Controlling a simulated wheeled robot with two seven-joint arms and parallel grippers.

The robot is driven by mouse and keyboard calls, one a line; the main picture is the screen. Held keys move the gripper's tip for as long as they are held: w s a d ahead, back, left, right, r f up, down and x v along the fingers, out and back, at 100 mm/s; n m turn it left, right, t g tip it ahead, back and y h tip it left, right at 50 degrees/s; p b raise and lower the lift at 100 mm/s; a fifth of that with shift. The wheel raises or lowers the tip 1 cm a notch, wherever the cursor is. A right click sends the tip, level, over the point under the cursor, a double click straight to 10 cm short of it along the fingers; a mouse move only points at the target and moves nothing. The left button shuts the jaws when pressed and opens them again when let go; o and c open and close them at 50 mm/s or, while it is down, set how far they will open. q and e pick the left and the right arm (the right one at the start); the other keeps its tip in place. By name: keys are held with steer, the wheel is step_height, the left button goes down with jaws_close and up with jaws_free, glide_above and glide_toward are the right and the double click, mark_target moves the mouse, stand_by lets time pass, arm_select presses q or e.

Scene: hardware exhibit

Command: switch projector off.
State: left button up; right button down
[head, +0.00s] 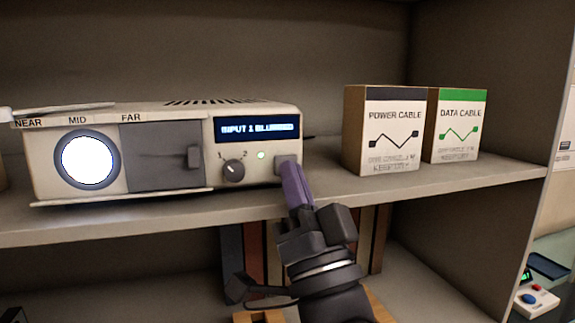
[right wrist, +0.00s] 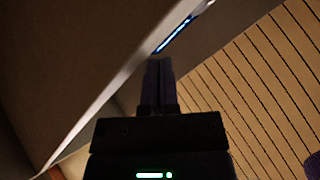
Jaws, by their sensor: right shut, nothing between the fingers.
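The projector (head: 110,185) is a cream box on the shelf, with a bright white lens at its left. Its blue display (head: 257,128) is lit and reads roughly "INPUT 1 BLURRED". A green light (head: 261,155) glows beside a dark knob (head: 233,170) marked 1 and 2. My right gripper (head: 290,172) is shut and empty, its purple fingertips at a grey square button (head: 286,166) on the front's lower right. The fingers partly cover the button; I cannot tell whether it is pressed in. In the right wrist view the shut fingers (right wrist: 158,70) point towards a lit blue strip. My left gripper is not in view.
A power cable box (head: 393,130) and a data cable box (head: 460,125) stand to the right of the projector. The shelf's front edge (head: 450,190) runs below them. Books (head: 252,255) stand on the lower shelf behind my right arm.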

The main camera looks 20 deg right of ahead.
stand_by(0.4)
steer(key=shift+w, duration=0.6)
stand_by(0.3)
steer(key=shift+s, duration=0.65)
